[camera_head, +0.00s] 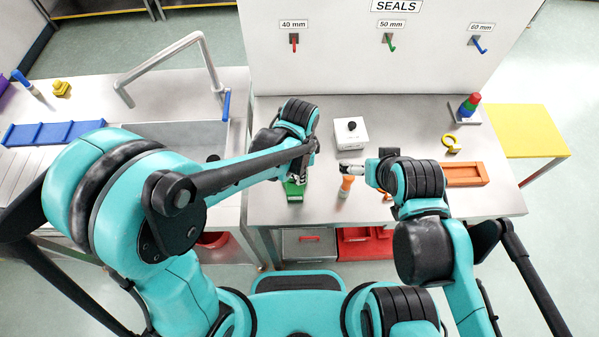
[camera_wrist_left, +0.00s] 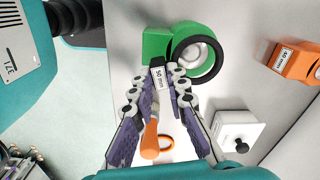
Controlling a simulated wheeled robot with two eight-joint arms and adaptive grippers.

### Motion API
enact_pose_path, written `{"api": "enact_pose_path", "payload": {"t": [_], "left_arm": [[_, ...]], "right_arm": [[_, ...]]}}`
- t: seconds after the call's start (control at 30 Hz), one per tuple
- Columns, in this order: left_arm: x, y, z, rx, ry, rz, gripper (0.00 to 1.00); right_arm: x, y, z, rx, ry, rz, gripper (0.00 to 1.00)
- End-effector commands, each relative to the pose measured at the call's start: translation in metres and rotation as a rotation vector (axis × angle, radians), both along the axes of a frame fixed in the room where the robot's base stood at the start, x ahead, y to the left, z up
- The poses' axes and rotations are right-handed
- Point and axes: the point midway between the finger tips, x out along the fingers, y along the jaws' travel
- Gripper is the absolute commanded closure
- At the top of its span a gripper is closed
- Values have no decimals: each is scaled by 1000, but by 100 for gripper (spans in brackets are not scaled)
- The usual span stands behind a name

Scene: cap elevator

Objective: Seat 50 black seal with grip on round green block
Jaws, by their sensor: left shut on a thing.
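The green block (camera_wrist_left: 157,41) is at the top of the left wrist view, with a pale round part facing the camera. The black seal ring (camera_wrist_left: 222,58) shows around that round part; I cannot tell how deep it sits. Its black grip (camera_wrist_left: 157,75), labelled 50 mm, is between the fingers of my left gripper (camera_wrist_left: 160,84), shut on it beside the block. In the head view the green block (camera_head: 294,190) shows below my left gripper (camera_head: 300,170), which hides the seal. My right gripper (camera_head: 368,172) is near an orange-handled tool (camera_head: 346,185); its fingers are unclear.
A white box with a black knob (camera_head: 351,132) stands behind. An orange block (camera_wrist_left: 290,62) shows at the right of the left wrist view. The seal hooks' panel stands behind.

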Motion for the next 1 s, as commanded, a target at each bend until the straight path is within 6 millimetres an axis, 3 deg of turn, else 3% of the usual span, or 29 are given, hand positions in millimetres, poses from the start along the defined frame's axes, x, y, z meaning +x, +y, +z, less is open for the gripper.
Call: {"api": "enact_pose_path", "payload": {"t": [1.0], "left_arm": [[0, 0, -8, 0, 0, 0, 100]], "right_arm": [[0, 0, -10, 0, 0, 0, 0]]}}
